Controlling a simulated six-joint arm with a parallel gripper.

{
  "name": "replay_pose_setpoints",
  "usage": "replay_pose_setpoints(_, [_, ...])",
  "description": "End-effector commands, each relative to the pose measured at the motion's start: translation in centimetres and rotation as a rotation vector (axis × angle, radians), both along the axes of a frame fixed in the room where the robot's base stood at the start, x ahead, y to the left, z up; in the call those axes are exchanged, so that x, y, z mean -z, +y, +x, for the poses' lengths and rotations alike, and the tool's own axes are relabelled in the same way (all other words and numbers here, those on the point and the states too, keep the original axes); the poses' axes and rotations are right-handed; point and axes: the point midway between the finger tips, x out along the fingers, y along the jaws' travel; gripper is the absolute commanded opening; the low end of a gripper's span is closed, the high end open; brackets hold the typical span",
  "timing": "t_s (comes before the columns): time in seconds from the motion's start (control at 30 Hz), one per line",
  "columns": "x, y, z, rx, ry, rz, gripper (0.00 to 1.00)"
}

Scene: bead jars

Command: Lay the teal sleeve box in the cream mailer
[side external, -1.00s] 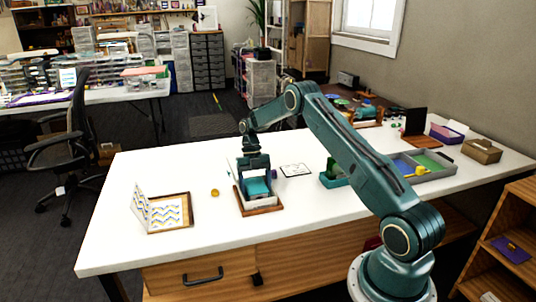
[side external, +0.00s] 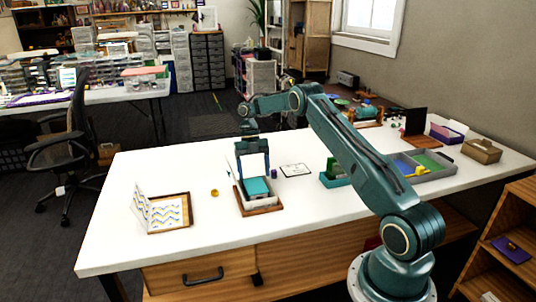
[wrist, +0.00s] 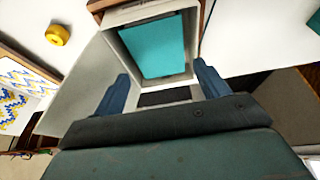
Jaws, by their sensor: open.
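The teal sleeve box (side external: 257,188) lies flat inside the cream mailer (side external: 277,200), which stands on a brown wooden base. In the wrist view the teal sleeve box (wrist: 152,46) shows within the walls of the cream mailer (wrist: 192,45). A pale panel (side external: 254,166) stands up at the mailer's far side. My gripper (side external: 252,153) is above the far side of the mailer, apart from the teal box. In the wrist view my gripper (wrist: 163,88) is open, with nothing between its fingers.
A yellow roll (side external: 214,193) and a patterned card on a wooden frame (side external: 170,212) lie to the left. A small purple jar (side external: 274,173), a white card (side external: 295,170) and a green item in a teal tray (side external: 334,172) are to the right. The front table strip is clear.

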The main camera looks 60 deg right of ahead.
Motion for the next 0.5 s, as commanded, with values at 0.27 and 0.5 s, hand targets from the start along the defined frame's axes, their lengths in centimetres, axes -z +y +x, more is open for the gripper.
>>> replay_pose_setpoints(0.27, [-0.39,-0.2,0.03,-0.002,0.0,-0.005,0.74])
replay_pose_setpoints(0.5, [-0.39,-0.2,0.01,-0.002,0.0,-0.005,0.74])
